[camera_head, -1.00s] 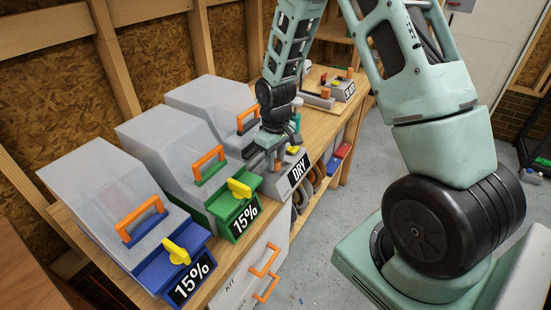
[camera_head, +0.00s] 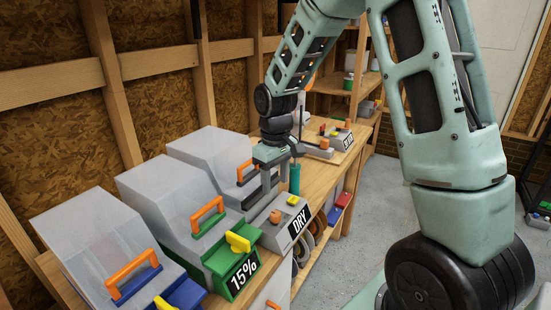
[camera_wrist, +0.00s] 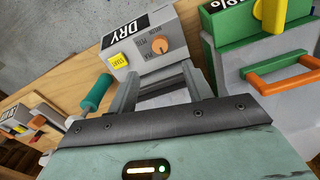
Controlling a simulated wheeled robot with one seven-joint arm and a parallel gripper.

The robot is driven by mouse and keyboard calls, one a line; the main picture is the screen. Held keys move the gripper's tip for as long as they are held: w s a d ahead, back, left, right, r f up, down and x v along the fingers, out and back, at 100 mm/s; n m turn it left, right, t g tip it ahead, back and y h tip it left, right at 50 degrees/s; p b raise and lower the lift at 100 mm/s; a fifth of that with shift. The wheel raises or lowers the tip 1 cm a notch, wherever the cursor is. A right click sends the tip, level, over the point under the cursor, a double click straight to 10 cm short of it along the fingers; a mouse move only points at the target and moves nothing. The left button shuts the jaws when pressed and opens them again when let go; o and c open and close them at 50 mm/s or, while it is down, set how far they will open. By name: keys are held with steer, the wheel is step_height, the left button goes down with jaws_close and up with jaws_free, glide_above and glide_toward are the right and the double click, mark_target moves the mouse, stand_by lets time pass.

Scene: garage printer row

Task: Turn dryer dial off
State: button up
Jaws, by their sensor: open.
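The dryer (camera_head: 281,232) is a grey box with a sloped face and a black DRY label, on the bench. Its orange dial (camera_head: 275,216) sits left of a yellow button (camera_head: 292,200).
Another grey device (camera_head: 338,137) is farther back. Open floor lies right.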

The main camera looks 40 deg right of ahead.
step_height(320, 180, up, 7)
stand_by(0.3)
stand_by(0.4)
steer(key=s+a+n, duration=0.1)
steer(key=s+a, duration=0.3)
steer(key=a, duration=0.4)
steer(key=s+a+n, duration=0.2)
steer(key=s+a, duration=0.2)
steer(key=a, duration=0.3)
steer(key=s+a+f+n, duration=0.1)
steer(key=s+a, duration=0.3)
steer(key=s, duration=0.4)
steer(key=s+a+f+n, duration=0.1)
steer(key=s+a, duration=0.4)
steer(key=s, duration=0.3)
steer(key=shift+s+a+f+n+y, duration=0.25)
steer(key=shift+f+n+y, duration=0.05)
steer(key=shift+f+n, duration=0.1)
